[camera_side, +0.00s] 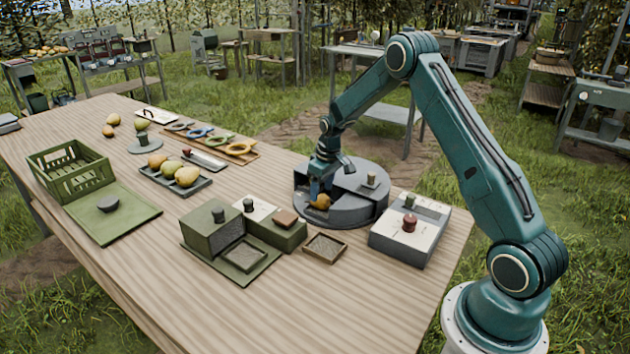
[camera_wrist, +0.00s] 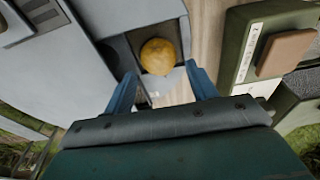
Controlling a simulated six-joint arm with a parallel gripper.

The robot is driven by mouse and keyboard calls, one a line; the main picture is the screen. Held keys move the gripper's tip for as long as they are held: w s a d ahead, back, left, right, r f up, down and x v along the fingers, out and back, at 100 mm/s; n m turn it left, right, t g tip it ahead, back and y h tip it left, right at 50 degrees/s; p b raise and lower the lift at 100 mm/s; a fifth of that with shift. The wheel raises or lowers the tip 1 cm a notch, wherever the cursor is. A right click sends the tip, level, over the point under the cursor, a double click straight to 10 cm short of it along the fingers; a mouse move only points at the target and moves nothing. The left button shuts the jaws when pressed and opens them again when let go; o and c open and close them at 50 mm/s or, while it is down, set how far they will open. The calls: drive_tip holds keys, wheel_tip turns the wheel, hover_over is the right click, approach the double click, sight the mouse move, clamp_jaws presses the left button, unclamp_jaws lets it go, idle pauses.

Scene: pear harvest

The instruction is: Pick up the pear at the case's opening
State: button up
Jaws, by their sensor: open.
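A yellow-brown pear (camera_side: 321,201) sits at the opening of the round grey case (camera_side: 345,217) on the wooden table. The pear (camera_wrist: 159,57) also shows in the wrist view, in a dark recess of the grey case (camera_wrist: 128,16). My gripper (camera_side: 319,190) is right at the pear, reaching down over the case. In the wrist view my gripper (camera_wrist: 160,75) is open, its two blue fingers apart with the pear just beyond and between their tips. I cannot tell whether either finger touches the pear.
A grey box with a red knob (camera_side: 409,223) stands right of the case. Green boxes (camera_side: 213,229), a small tray (camera_side: 325,247) and a tray of pears (camera_side: 175,181) are to the left. A green crate (camera_side: 70,170) stands farther left. The table's front left is clear.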

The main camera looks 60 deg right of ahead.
sight(320, 195)
drive_tip(key=shift+w+f, duration=0.15)
drive_tip(key=shift+f, duration=0.7)
drive_tip(key=shift+w+f, duration=0.15)
drive_tip(key=shift+f, duration=0.65)
drive_tip(key=c, duration=0.8)
drive_tip(key=shift+o, duration=0.2)
drive_tip(key=shift+r, duration=0.15)
wheel_tip(320, 195, up, 20)
